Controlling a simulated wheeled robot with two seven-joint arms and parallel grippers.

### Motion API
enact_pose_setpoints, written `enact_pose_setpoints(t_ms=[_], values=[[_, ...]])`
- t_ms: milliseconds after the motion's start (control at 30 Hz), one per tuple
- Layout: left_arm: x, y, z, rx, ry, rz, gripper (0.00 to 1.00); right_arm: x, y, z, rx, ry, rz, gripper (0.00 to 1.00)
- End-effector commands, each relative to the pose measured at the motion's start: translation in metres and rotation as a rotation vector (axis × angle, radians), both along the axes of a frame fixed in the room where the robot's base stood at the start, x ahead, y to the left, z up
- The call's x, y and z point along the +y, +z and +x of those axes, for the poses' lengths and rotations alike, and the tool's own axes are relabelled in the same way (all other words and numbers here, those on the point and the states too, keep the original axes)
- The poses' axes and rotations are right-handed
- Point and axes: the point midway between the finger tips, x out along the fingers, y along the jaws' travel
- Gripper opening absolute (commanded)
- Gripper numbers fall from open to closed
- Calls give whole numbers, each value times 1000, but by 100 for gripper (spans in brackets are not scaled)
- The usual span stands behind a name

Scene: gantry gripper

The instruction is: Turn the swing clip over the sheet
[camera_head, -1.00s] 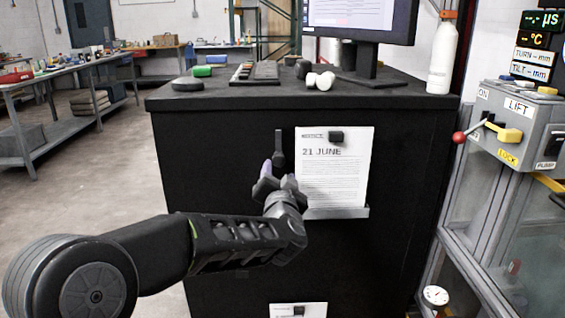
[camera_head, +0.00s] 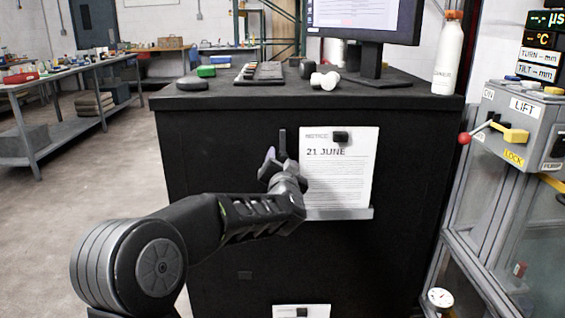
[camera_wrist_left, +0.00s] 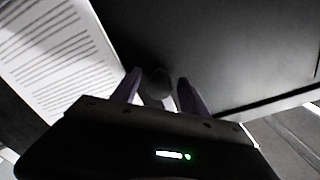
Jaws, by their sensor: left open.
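The sheet (camera_head: 338,172), headed "21 JUNE", is upright against the black cabinet front, its lower edge at a grey ledge (camera_head: 340,213). The swing clip (camera_head: 282,140) is a dark upright bar just left of the sheet; its lower part is hidden behind my gripper. My left gripper (camera_head: 276,163) is open at the clip's lower end. In the left wrist view its purple-sided fingers (camera_wrist_left: 160,92) stand on either side of a dark rounded knob (camera_wrist_left: 158,80), apparently the clip's; I cannot tell whether they touch it. The sheet fills the upper left there. My right gripper is not in view.
A small black block (camera_head: 341,136) sits on the sheet's top edge. The cabinet top (camera_head: 225,100) carries a monitor, keyboard and bottle. A lever box (camera_head: 525,120) stands at the right. A second sheet (camera_head: 302,311) shows low on the cabinet.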

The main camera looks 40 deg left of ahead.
Motion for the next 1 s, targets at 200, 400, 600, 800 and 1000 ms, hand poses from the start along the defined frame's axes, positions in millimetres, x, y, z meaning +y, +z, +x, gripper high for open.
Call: enact_pose_setpoints(t_ms=[200,400,600,800,1000], values=[[0,0,0,0,0,0,42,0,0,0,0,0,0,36],[0,0,0,0,-1,0,26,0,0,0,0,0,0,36],[-1,0,0,0,-1,0,10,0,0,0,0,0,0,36],[-1,0,0,0,-1,0,0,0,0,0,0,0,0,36],[-1,0,0,0,-1,0,0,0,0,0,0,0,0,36]])
